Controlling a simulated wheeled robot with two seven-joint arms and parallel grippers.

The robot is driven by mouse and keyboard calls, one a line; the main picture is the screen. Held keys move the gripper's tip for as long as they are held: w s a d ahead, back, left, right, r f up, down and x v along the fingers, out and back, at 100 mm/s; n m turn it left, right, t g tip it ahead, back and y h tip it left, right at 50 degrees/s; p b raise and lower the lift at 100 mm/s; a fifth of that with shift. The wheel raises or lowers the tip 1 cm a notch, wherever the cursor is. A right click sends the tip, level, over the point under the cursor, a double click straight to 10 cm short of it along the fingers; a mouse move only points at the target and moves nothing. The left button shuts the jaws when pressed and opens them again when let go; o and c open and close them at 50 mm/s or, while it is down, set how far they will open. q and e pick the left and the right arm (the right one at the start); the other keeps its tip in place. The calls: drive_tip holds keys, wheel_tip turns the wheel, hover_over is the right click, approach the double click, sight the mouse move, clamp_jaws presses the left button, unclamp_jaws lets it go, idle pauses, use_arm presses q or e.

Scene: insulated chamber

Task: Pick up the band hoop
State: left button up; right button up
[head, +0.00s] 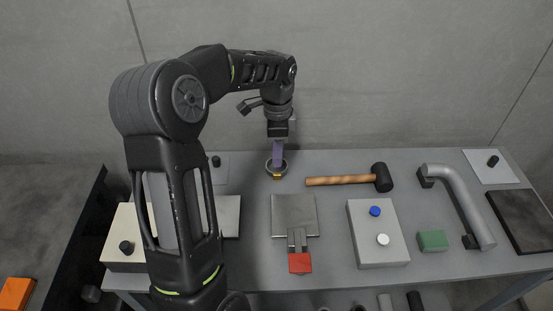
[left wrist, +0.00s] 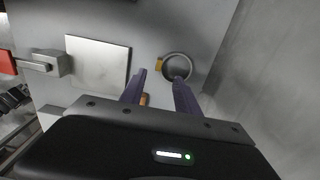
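The band hoop (head: 285,167), a dark metal ring with a yellow-orange block on its near side, lies at the back middle of the grey table. In the left wrist view the hoop (left wrist: 190,64) lies just past my fingertips, and its orange block (left wrist: 159,64) shows between the fingertip lines. My left gripper (head: 278,158) points down over the hoop. In the wrist view my left gripper's purple fingers (left wrist: 160,77) are apart with nothing held between them. I cannot tell the exact height of the tips above the hoop. My right gripper is not in view.
A hammer (head: 338,181) lies right of the hoop. A metal plate with a red-ended latch (head: 293,209) is in front. A box with blue and white knobs (head: 375,245), a green block (head: 432,240) and a grey bent pipe (head: 465,205) are further right. The wall (head: 400,80) rises behind.

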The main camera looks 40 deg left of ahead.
sight(277, 174)
use_arm(q)
drive_tip(key=shift+s+d+r, duration=0.1)
drive_tip(key=shift+s, duration=0.05)
drive_tip(key=shift+f, duration=1.35)
drive_tip(key=shift+f+p, duration=0.35)
drive_tip(key=shift+p, duration=0.1)
wheel_tip(277, 174, down, 4)
drive_tip(key=shift+f+p, duration=0.25)
drive_tip(key=shift+p, duration=0.35)
drive_tip(key=shift+c, duration=0.5)
clamp_jaws()
